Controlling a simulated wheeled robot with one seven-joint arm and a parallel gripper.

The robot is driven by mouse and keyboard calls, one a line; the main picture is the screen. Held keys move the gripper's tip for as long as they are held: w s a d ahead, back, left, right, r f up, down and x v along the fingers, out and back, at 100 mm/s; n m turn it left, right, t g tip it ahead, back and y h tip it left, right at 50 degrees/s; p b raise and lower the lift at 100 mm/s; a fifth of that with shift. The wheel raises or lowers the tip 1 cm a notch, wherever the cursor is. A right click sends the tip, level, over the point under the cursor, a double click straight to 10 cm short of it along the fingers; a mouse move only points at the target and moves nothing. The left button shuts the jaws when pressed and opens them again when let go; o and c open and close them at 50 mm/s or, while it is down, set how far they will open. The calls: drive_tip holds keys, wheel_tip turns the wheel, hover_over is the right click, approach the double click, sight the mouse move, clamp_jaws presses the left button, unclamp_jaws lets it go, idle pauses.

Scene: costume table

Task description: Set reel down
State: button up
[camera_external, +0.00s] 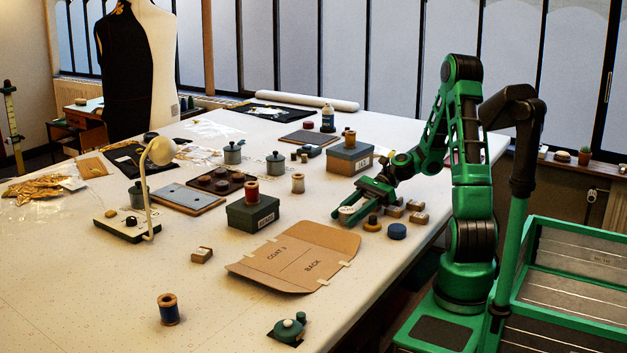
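My gripper (352,208) is low over the right part of the table, its fingers pointing left. A pale, round-looking thing shows between the fingers. It may be a reel, but it is too small to tell, or to tell whether the fingers grip it or it touches the table. Other reels stand upright: a red one (252,191) on a dark green box (250,213), a blue one (168,310) at the front left, a pale one (298,184) mid-table, and a brown one (350,138) on a blue-grey box (342,160).
A brown card pattern (290,262) lies left of my gripper. A yellow-brown knobbed piece (372,223), a blue disc (397,231) and small wooden blocks (419,218) sit close by. A lamp (150,200) stands at left. The front of the table is mostly clear.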

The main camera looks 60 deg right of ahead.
drive_tip(key=o, duration=0.4)
drive_tip(key=shift+r, duration=0.1)
drive_tip(key=v, duration=1.2)
drive_tip(key=x, duration=1.2)
drive_tip(key=shift+a, duration=0.1)
drive_tip(key=shift+r, duration=1.35)
